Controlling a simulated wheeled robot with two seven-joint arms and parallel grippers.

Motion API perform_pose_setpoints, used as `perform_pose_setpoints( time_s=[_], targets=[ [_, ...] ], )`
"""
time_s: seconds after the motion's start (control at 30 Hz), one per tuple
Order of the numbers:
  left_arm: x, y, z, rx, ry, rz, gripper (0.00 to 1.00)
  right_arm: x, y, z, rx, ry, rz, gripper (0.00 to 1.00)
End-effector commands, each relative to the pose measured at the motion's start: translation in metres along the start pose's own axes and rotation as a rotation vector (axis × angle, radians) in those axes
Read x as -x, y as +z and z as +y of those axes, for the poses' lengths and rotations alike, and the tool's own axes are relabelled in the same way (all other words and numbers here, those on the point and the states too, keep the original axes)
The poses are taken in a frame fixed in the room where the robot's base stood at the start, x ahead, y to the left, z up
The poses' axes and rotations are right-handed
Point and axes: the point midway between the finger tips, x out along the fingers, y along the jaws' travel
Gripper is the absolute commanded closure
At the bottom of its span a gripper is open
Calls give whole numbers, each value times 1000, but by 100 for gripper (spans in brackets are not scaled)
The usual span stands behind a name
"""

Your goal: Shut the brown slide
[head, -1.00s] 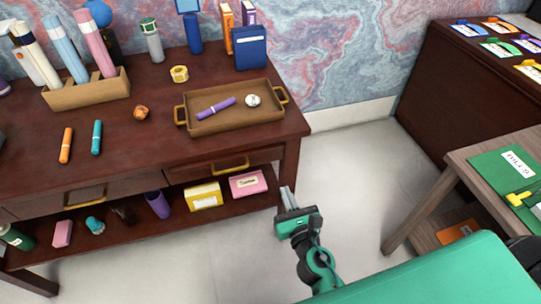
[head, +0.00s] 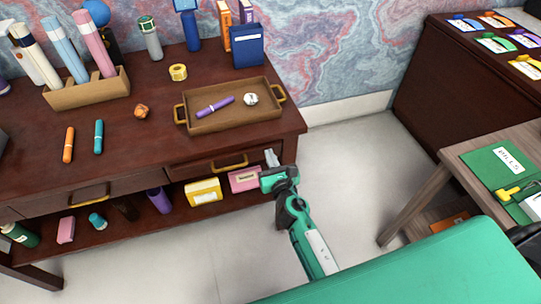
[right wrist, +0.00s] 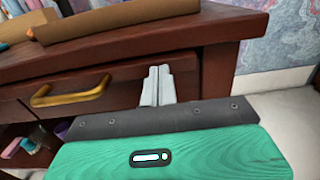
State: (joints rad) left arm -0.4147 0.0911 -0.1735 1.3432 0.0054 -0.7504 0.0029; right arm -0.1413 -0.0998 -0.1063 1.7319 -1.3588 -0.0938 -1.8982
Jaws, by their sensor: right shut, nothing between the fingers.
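The brown slide looks to be the right-hand drawer (head: 205,166) under the desk top, with a gold handle (head: 229,161). Its front (right wrist: 75,88) and handle (right wrist: 70,92) also show in the right wrist view. How far it stands out from the desk is hard to tell. A second brown drawer (head: 60,205) with a gold handle is to its left. My right gripper (head: 271,158) is shut and empty, its fingertips at the right end of the right-hand drawer front, right of the handle. In the right wrist view the fingertips (right wrist: 157,78) overlap that end; contact is unclear. My left gripper is not in view.
A brown tray (head: 190,125) with a purple pen stands on the desk above the drawer. A yellow box (head: 204,192) and a pink box (head: 243,179) sit on the shelf below. The floor (head: 345,160) right of the desk is free.

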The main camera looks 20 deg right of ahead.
Motion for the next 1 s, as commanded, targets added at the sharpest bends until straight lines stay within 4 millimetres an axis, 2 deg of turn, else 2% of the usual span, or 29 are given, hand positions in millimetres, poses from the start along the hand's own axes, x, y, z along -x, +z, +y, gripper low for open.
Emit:
perform_pose_setpoints(
  time_s=[0.4, 0.73, 1.0],
  targets=[
    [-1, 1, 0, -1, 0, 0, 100, -3, 0, 0, 0, 0, 0, 100],
    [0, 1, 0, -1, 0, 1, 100, -42, 0, 1, 0, 2, -1, 100],
    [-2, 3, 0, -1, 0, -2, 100, -51, 2, 0, -1, -1, -3, 100]
  ],
)
